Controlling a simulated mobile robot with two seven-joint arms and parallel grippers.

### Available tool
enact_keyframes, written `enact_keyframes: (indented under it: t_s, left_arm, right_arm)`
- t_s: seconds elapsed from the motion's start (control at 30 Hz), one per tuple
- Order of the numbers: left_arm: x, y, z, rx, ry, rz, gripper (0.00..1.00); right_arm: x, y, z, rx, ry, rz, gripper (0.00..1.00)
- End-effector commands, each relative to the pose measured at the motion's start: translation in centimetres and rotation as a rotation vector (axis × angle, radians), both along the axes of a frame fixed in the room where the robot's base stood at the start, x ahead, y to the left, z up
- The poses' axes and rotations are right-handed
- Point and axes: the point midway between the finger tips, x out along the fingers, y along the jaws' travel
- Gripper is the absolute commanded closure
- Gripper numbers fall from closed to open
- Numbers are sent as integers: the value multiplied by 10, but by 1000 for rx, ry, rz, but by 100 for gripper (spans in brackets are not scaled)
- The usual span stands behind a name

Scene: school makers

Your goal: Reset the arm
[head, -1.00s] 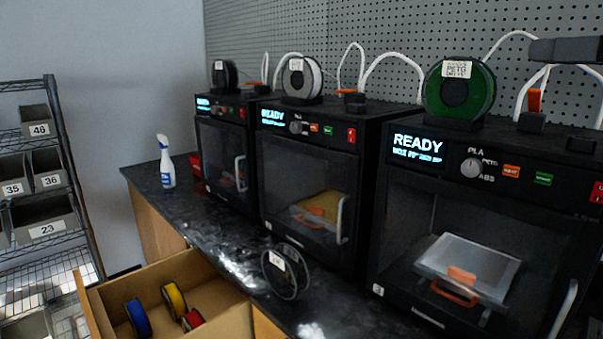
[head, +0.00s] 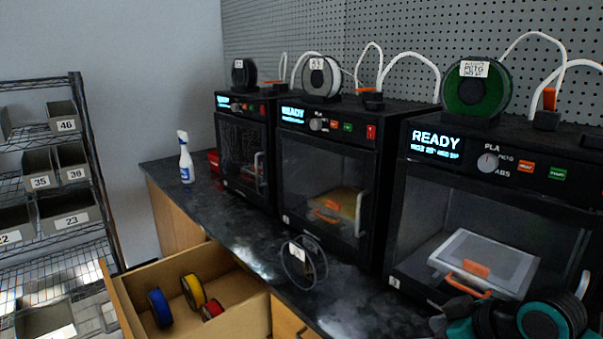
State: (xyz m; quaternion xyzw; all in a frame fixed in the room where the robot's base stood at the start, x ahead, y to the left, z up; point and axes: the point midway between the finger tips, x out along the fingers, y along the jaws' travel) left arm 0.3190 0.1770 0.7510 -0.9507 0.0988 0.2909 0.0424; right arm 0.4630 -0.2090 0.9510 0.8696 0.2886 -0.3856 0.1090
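Part of my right arm, black and teal round joints, shows at the bottom right corner in the head view, in front of the nearest printer (head: 411,190). It covers the printer's lower right front. No gripper fingers can be made out on it, and what it may hold is hidden. My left arm and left gripper are out of view.
Three black printers stand on the dark counter (head: 240,235), screens reading READY. A green spool (head: 477,93) tops the nearest. A loose spool (head: 304,263) and spray bottle (head: 186,163) stand on the counter. An open drawer (head: 240,314) holds spools. A bin rack (head: 88,140) stands left.

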Motion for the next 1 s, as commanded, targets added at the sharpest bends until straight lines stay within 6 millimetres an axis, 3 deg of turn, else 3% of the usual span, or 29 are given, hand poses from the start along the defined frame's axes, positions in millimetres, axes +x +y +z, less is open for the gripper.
enact_keyframes:
  t_s: [0.03, 0.1, 0.23, 0.4, 0.63, 1.0]
  left_arm:
    - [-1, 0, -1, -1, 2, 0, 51]
    - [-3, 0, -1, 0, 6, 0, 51]
    - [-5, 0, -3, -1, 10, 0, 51]
    - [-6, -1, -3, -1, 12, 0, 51]
    - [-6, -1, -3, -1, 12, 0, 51]
    - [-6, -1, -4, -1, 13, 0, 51]
  right_arm:
    - [-23, 10, -24, -10, 44, -18, 22]
    - [-50, 17, -49, -39, 90, -57, 22]
    - [-102, 22, -83, -88, 177, -151, 22]
    - [-161, 18, -105, -149, 276, -284, 22]
    - [-229, 3, -113, -229, 396, -464, 22]
    - [-171, 17, -167, -112, 104, -439, 22]
